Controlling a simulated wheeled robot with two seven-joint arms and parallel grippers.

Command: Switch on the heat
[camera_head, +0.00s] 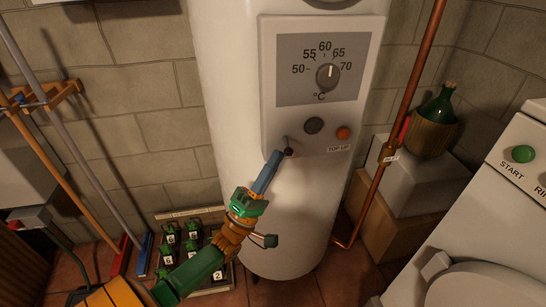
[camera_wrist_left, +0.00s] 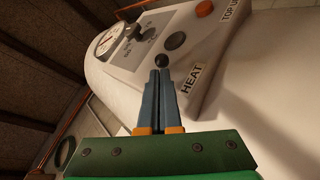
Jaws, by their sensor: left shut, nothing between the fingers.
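A white boiler tank (camera_head: 225,100) carries a light panel (camera_head: 375,50). A small toggle with a dark ball tip (camera_head: 289,151) sits low on the panel; the ball also shows in the left wrist view (camera_wrist_left: 162,60). The HEAT label (camera_wrist_left: 191,79) is beside it there, and the gripper covers that spot in the head view. My left gripper (camera_head: 276,157) is shut and empty, its blue fingertips (camera_wrist_left: 160,72) right at the ball. I cannot tell whether they touch. The toggle's stem seems to point downward. My right gripper is not in view.
Above the toggle are a dark round button (camera_head: 313,125), an orange TOP UP button (camera_head: 343,133) and a temperature dial (camera_head: 327,77) set between 60 and 65. A copper pipe (camera_head: 408,90) runs right of the tank. A white appliance (camera_head: 480,220) with a green START button (camera_head: 523,154) stands at right.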

